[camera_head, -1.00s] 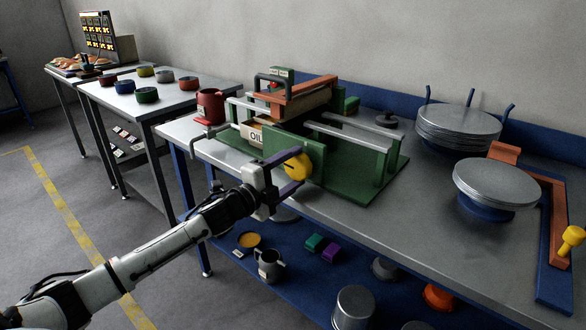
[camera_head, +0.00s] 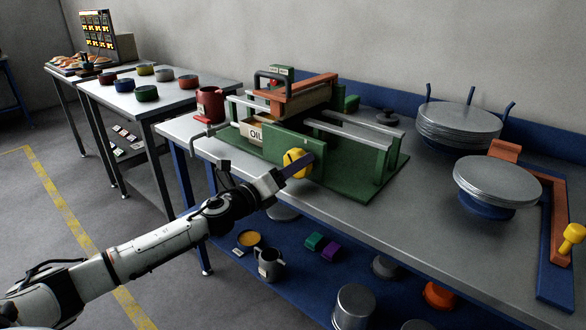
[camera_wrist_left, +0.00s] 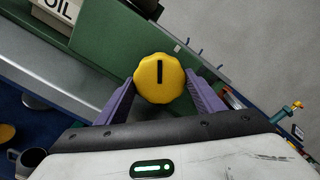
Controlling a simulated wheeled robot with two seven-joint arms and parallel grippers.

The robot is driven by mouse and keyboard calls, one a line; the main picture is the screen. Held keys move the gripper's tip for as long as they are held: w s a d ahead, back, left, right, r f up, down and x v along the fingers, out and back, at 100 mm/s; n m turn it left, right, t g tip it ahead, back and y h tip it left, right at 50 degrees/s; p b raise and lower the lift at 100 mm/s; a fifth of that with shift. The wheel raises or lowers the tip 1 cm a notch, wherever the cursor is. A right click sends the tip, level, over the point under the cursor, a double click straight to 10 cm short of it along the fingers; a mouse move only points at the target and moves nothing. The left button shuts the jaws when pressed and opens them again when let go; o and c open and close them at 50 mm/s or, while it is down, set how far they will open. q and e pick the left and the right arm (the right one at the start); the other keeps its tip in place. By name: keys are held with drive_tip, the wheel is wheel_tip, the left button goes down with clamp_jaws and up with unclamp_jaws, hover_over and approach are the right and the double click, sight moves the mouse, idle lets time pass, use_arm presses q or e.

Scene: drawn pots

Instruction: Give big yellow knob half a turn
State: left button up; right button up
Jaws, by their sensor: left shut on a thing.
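The big yellow knob (camera_head: 296,161) sits on the front of the green machine (camera_head: 340,163). In the left wrist view the knob (camera_wrist_left: 159,80) is round with a scalloped edge and a black line pointing along the picture's vertical. My left gripper (camera_head: 299,166) reaches it from the front, with its purple fingers on opposite sides of the knob. In the left wrist view my left gripper (camera_wrist_left: 162,88) is shut on the knob. The head view shows one finger in front of the knob, hiding part of it. My right gripper is not in view.
An OIL-labelled drawer or box (camera_head: 256,133) is beside the green panel. A red mug (camera_head: 210,104) stands left of the machine. Stacks of metal discs (camera_head: 497,181) and a smaller yellow handle (camera_head: 573,233) are to the right. The bench's front middle is clear.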

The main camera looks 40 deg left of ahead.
use_arm(q)
drive_tip(key=m, duration=0.5)
drive_tip(key=shift+a, duration=0.1)
drive_tip(key=shift+m, duration=0.4)
drive_tip(key=o, duration=1)
drive_tip(key=shift+o, duration=0.2)
drive_tip(key=s+b, duration=0.2)
drive_tip(key=s, duration=0.8)
drive_tip(key=shift+s+a, duration=0.15)
drive_tip(key=shift+a, duration=0.2)
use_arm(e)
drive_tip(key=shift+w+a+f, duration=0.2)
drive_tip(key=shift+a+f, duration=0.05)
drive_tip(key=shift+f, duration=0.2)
